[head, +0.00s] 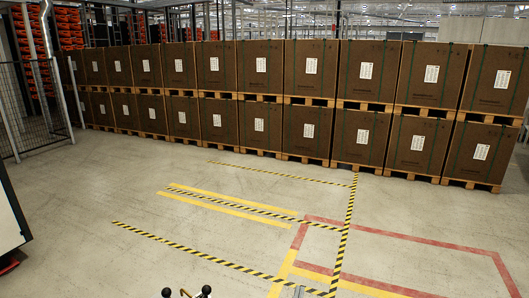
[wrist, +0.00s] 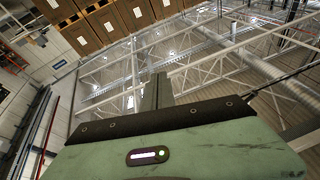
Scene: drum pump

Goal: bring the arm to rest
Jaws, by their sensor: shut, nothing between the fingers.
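In the wrist view my gripper (wrist: 158,82) shows as a narrow grey-green upright shape at the middle, its fingers together with nothing between them. Its green housing with a black edge strip and a small lit indicator fills the lower part of that view. The gripper points up toward the roof trusses, with no object near its tips. In the head view I cannot make out the gripper. Two small dark round knobs and a thin yellowish part show at the bottom edge, and I cannot tell what they belong to.
Brown boxes (head: 262,68) on wooden pallets stand stacked two high across the back. A mesh fence (head: 35,105) stands at the left. Yellow-black tape (head: 347,225) and red tape (head: 420,240) mark the floor, which is otherwise clear in the middle.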

